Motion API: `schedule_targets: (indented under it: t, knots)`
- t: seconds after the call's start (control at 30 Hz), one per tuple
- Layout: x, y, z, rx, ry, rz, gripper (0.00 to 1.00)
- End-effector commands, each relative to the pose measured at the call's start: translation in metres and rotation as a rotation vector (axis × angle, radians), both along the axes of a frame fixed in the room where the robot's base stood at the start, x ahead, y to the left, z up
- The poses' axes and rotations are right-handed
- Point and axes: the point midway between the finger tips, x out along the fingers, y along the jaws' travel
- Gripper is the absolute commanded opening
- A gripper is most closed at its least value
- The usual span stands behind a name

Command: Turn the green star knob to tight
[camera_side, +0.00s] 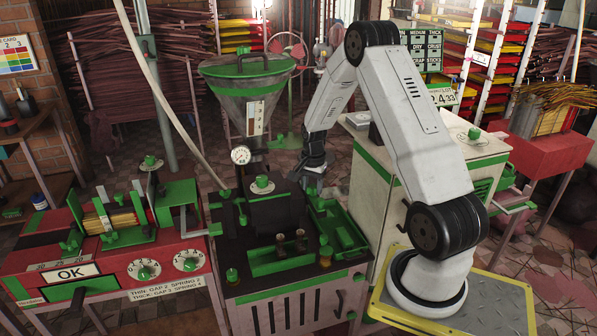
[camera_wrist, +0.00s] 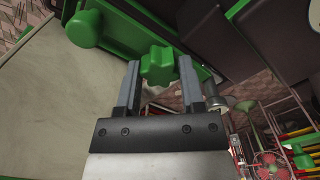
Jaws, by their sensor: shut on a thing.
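The green star knob (camera_wrist: 157,66) shows in the wrist view, sitting between the two grey fingers of my gripper (camera_wrist: 158,72). The fingers are shut on its sides, and its lobed top stands out past the fingertips. In the side view my gripper (camera_side: 314,160) points down behind the dark extruder bench (camera_side: 228,287), near the cream cabinet. I cannot make out the star knob there. No tight mark or pointer for it is readable in either view.
A rounded green knob (camera_wrist: 84,29) lies left of the star knob, near a green bar. The steel hopper (camera_side: 247,95) and pressure gauge (camera_side: 240,155) stand left of my arm. The cream cabinet (camera_side: 385,160) is close on the right. A red bench with dials (camera_side: 143,270) stands farther left.

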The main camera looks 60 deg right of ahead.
Motion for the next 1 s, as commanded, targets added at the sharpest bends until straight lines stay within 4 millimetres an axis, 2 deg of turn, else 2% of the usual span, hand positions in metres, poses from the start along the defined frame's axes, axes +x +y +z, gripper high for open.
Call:
schedule_targets:
  t: [0.27,0.3,0.4,0.77,1.0]
  knots:
    - [0.0,0.0,0.001,-0.001,-0.002,-0.005,0.0]
    - [0.0,0.0,0.001,-0.001,-0.002,-0.005,0.59]
    - [0.0,0.0,0.001,-0.001,-0.002,-0.004,0.85]
    - [0.0,0.0,0.001,0.0,-0.001,-0.002,0.85]
    - [0.001,-0.001,0.016,-0.001,-0.003,-0.002,0.85]
